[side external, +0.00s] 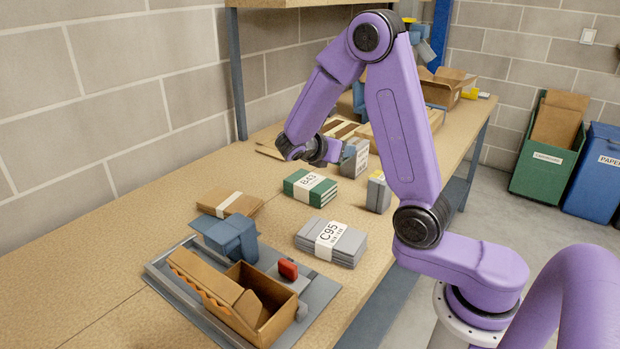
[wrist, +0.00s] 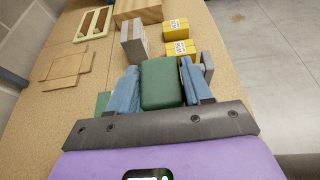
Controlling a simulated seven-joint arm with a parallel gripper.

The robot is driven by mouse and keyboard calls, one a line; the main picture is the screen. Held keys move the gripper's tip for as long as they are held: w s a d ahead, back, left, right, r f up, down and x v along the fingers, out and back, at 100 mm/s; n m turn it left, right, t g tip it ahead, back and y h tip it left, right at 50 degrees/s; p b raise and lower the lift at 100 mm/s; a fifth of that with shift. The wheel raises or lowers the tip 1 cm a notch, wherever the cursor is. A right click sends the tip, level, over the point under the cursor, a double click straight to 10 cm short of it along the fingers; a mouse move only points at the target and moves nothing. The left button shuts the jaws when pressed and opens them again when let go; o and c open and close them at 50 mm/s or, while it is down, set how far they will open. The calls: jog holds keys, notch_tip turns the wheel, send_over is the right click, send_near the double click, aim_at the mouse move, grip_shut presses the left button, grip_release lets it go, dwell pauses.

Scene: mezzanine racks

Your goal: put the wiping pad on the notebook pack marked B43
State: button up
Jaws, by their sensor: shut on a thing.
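My gripper (wrist: 161,88) is shut on a dark green, rounded block, the wiping pad (wrist: 162,82), between its blue fingers in the wrist view. In the side view my gripper (side external: 328,152) is above the far part of the bench, and the pad cannot be made out there. The green notebook pack marked B43 (side external: 297,190) lies flat on the bench with a white band, just below and in front of my gripper. A green patch, probably this pack (wrist: 102,102), shows beside the left finger in the wrist view; most of it is hidden.
A grey pack marked C95 (side external: 348,246) lies nearer the camera. A tray (side external: 322,296) holds an open brown box (side external: 261,314) and a red item (side external: 288,269). Grey labelled boxes (side external: 355,157) (side external: 378,196) stand near my gripper. Flat cardboard (wrist: 65,68) lies left.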

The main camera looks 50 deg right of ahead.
jog(key=w+d+f, duration=0.3)
jog(key=w+f, duration=0.1)
jog(key=w, duration=0.4)
send_over(309, 181)
notch_tip(309, 181, down, 6)
jog(key=shift+s+r, duration=0.1)
jog(key=shift+r, duration=0.1)
jog(key=shift+f, duration=1.6)
jog(key=shift+f, duration=0.1)
jog(key=o, duration=1)
jog(key=shift+o, duration=0.2)
